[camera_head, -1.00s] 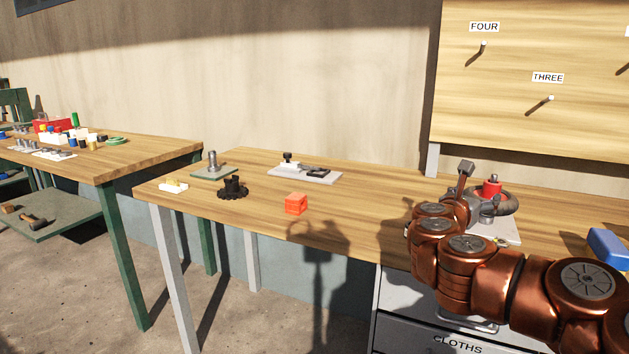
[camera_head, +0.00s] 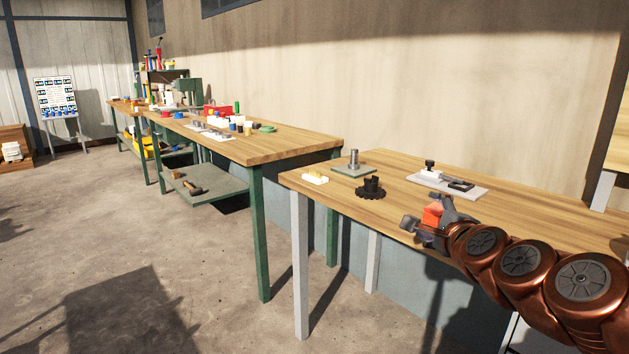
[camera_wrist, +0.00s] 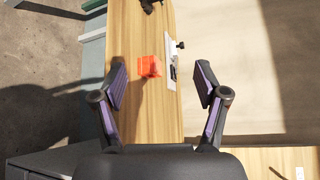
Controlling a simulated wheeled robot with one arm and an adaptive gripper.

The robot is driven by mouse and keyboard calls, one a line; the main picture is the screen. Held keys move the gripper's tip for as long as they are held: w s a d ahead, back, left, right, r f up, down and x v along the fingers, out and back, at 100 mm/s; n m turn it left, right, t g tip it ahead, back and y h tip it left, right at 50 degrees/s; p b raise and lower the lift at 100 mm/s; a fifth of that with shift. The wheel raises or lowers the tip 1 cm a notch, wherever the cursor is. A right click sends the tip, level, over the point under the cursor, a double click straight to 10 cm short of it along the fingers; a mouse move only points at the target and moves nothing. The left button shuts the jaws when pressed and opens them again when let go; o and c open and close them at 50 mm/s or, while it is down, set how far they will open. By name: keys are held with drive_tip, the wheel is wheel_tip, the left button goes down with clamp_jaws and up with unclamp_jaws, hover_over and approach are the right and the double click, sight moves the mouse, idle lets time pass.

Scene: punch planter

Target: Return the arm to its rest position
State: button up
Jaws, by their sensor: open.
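My gripper (camera_head: 428,228) is at the end of my copper-coloured arm, over the front part of the near workbench (camera_head: 400,176) in the head view. In the wrist view my gripper (camera_wrist: 162,74) has its two dark, purple-padded fingers spread wide with nothing held between them. An orange block (camera_head: 432,214) shows behind the fingers in the head view and is partly hidden by them. In the wrist view the orange block (camera_wrist: 149,67) sits on the wooden top, beyond the fingers and apart from them.
A black toothed part (camera_head: 370,188), a plate with an upright post (camera_head: 354,167), a small white-and-yellow piece (camera_head: 315,177) and a grey plate with a black-knobbed fixture (camera_head: 447,186) stand on the bench. A green-legged bench (camera_head: 270,148) is to the left. Open floor (camera_head: 110,240) lies further left.

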drive_tip(key=s+a+f+n+g+y, duration=0.4)
drive_tip(key=s+a+f+n+g, duration=0.6)
drive_tip(key=s+a+f+n, duration=0.55)
drive_tip(key=s+d+f+n+g+h, duration=0.1)
drive_tip(key=s+d+f+n+g, duration=0.15)
drive_tip(key=s, duration=0.45)
drive_tip(key=s+d+f+n+g+h, duration=0.1)
drive_tip(key=s+d+f+g+h, duration=0.15)
drive_tip(key=s, duration=0.55)
drive_tip(key=s+d+f+n+g+h, duration=0.1)
drive_tip(key=s+d+f+n+g, duration=0.2)
drive_tip(key=s, duration=0.4)
wheel_tip(320, 180, up, 26)
drive_tip(key=s+m+p, duration=0.1)
drive_tip(key=p, duration=2.3)
drive_tip(key=shift+d, duration=0.15)
drive_tip(key=shift+f, duration=0.15)
